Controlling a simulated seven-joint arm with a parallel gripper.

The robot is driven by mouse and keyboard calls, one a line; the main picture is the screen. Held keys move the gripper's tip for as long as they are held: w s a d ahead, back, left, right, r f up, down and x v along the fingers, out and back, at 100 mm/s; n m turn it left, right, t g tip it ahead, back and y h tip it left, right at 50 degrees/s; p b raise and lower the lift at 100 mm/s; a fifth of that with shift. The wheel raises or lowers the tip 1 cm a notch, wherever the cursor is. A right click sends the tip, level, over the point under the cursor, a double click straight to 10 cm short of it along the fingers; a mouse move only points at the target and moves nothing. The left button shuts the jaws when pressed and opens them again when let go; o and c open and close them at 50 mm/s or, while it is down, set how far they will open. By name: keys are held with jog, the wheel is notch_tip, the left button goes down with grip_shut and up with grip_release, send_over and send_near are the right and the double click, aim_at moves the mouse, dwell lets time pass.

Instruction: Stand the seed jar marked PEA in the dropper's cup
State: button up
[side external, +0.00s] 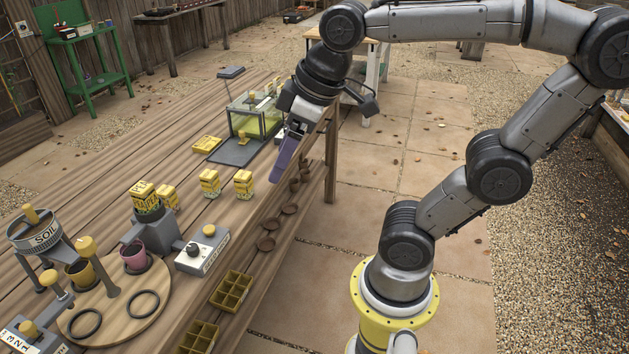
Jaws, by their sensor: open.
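Several seed jars with yellow lids and yellow labels show in the side view; the labels are too small to read, so I cannot tell which is PEA. One jar (145,195) stands in or on the dark cup of the grey dropper (160,236). Another jar (167,196) is just behind it. Two more jars, a left one (209,183) and a right one (243,184), stand upright on the bench to the right. My gripper (277,174) is open, with purple fingers pointing down, near the bench edge right of the right jar. I see nothing held in it.
A clear box with a yellow-green inside (256,118) stands behind my gripper. A control box (202,249), a round wooden board (118,318) with pots and a soil hopper (41,234) are at front left. Seed trays (231,291) and small brown dishes (267,243) line the edge.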

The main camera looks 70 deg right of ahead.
jog(key=s+f+m, duration=0.2)
jog(key=s+f, duration=0.2)
jog(key=s, duration=0.1)
jog(key=shift+f+t, duration=0.3)
jog(key=shift+f, duration=0.05)
